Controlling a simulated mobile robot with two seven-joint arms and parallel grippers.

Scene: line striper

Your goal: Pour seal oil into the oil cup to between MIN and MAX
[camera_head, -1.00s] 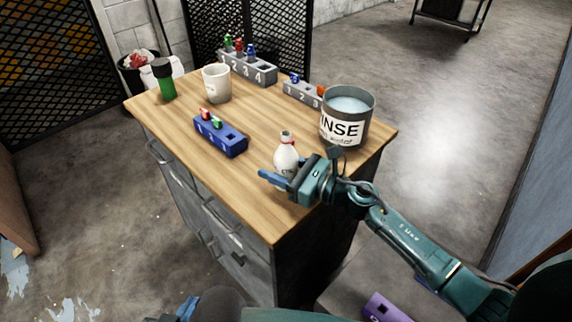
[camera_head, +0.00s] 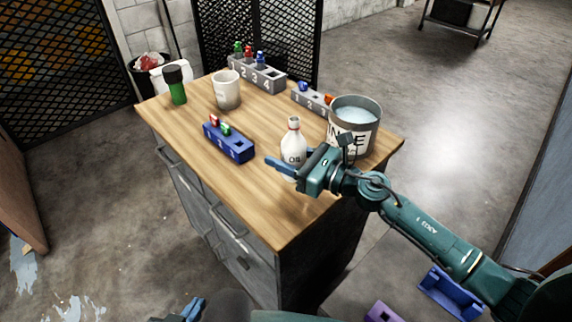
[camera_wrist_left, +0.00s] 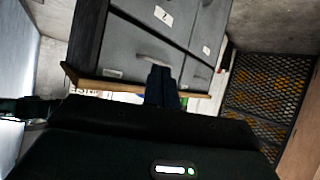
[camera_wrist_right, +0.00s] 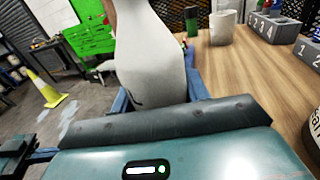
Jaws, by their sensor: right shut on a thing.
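A white oil bottle (camera_head: 293,147) with a red collar stands upright between the fingers of my right gripper (camera_head: 298,172), near the table's front right edge. My right gripper is shut on it. In the right wrist view the bottle (camera_wrist_right: 150,58) fills the space between the blue fingers; its top is cut off. It appears held a little above the wood. My left gripper (camera_head: 190,309) shows only as blue tips at the bottom edge of the head view. In the left wrist view its fingers (camera_wrist_left: 164,86) are together and empty. I cannot identify the oil cup.
On the wooden table (camera_head: 270,205) stand a rinse bucket (camera_head: 350,142) right behind the bottle, a blue numbered holder (camera_head: 229,143), a pale mug (camera_head: 227,92), a green-black container (camera_head: 176,88) and grey numbered holders (camera_head: 262,76). The table's front strip is clear.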

